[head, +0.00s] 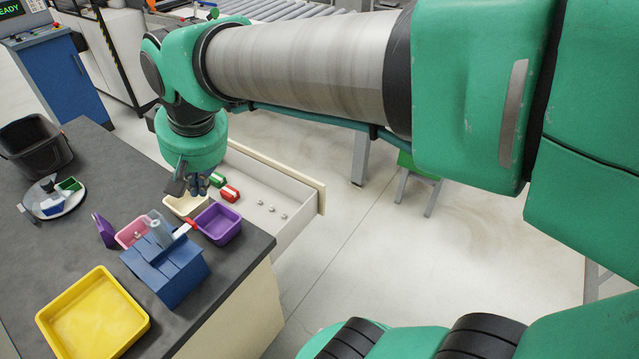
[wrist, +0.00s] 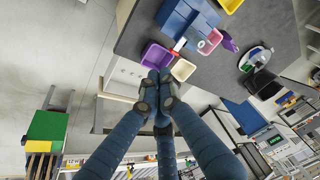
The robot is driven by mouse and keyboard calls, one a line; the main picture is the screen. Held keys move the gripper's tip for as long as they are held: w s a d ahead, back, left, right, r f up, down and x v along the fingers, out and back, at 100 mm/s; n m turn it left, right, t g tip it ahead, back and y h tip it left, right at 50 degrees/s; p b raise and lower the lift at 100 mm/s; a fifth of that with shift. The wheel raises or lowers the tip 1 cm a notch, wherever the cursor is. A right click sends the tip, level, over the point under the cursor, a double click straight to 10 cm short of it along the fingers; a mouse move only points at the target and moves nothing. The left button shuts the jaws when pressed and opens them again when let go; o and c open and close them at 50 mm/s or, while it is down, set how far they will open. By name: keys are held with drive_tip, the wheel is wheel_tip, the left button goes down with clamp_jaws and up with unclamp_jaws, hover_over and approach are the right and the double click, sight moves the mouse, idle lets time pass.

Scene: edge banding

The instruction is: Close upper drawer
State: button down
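The upper drawer stands pulled out from the dark-topped counter. In the head view its pale interior (head: 262,205) holds a red block (head: 229,194), a green block (head: 217,180) and several small metal pieces (head: 271,209). Its beige front panel (head: 285,170) is on the far side. In the wrist view the drawer (wrist: 127,73) is partly hidden by my fingers. My gripper (head: 197,186) hangs near the counter edge and appears in front of the drawer's left end. In the wrist view its three fingers (wrist: 157,88) converge at the tips, with nothing visible between them.
The counter (head: 75,225) carries a yellow tray (head: 93,318), a blue holder (head: 165,272), a purple bin (head: 219,224), a cream bin (head: 186,204), a pink bin (head: 131,232) and a black bin (head: 35,146). Open floor (head: 390,265) lies right of the drawer.

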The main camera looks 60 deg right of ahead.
drive_tip(key=w+d+m+g+p, duration=0.2)
drive_tip(key=w+d+m, duration=0.2)
drive_tip(key=w+d, duration=1.05)
drive_tip(key=w+d+f+m+g+y+p, duration=0.1)
drive_tip(key=w+d+f, duration=0.1)
drive_tip(key=d+f, duration=0.35)
drive_tip(key=w+d+f+m+p, duration=0.1)
drive_tip(key=w+d+f+m, duration=0.15)
drive_tip(key=d, duration=0.55)
drive_tip(key=w+d+f+m+g+y+p, duration=0.1)
drive_tip(key=w+d+f, duration=0.15)
drive_tip(key=d, duration=0.45)
drive_tip(key=s+d+f+m+y+p, duration=0.1)
drive_tip(key=s+d+f+m+p, duration=0.2)
drive_tip(key=d+f, duration=1.3)
drive_tip(key=s+d+f+m+y, duration=0.1)
drive_tip(key=s+d+f+m, duration=0.1)
drive_tip(key=s+d+f, duration=0.2)
drive_tip(key=s+d+f+m, duration=0.1)
drive_tip(key=s+d+f, duration=0.3)
drive_tip(key=d+f, duration=0.5)
wheel_tip(320, 180, down, 3)
drive_tip(key=shift+s+f+m+y+p, duration=0.1)
drive_tip(key=shift+s+m+y+p, duration=0.05)
drive_tip(key=shift+m+y+p, duration=0.25)
